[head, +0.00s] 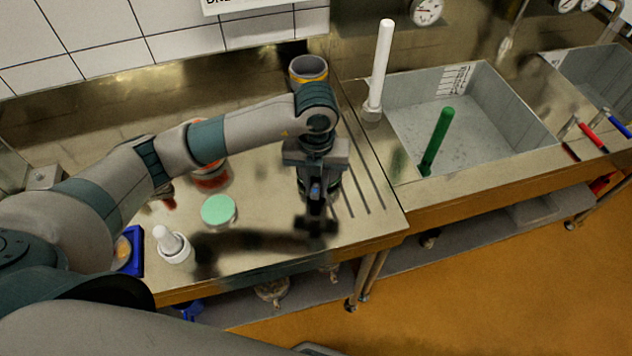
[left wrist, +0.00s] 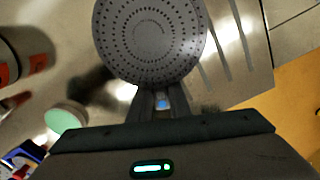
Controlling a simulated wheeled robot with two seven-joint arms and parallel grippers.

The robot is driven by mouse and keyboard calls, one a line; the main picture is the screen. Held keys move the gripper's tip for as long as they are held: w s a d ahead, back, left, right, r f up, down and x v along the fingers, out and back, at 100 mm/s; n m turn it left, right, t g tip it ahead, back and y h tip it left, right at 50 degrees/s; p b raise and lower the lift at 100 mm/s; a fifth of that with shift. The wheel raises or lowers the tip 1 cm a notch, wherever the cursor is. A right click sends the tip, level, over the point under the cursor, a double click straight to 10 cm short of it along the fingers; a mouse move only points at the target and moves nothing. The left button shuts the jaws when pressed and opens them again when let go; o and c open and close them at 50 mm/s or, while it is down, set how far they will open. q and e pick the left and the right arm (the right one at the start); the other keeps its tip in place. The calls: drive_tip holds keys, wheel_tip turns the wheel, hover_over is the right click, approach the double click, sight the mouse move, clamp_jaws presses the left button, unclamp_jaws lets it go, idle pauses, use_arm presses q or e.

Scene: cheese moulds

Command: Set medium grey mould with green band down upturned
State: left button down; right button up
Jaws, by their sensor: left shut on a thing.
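The grey mould (left wrist: 150,35) shows in the left wrist view as a round face with rings of small holes turned up toward the camera. Its side and band are hidden there. My left gripper (left wrist: 160,100) is shut on the mould's near edge, above the steel drainboard (head: 270,190). I cannot tell whether the mould touches the steel. My right gripper is not in view.
A grey mould with a yellow band (head: 309,68) stands behind my arm. A mint-green disc (head: 219,210), a white knobbed piece (head: 171,244) and a red-orange item (head: 209,178) stand to the left. Drain grooves (head: 367,185) and a sink (head: 470,120) lie right.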

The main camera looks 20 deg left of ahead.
use_arm(q)
drive_tip(key=shift+f, duration=0.2)
drive_tip(key=shift+f, duration=0.2)
drive_tip(key=c, duration=1.6)
unclamp_jaws()
drive_tip(key=shift+c, duration=0.2)
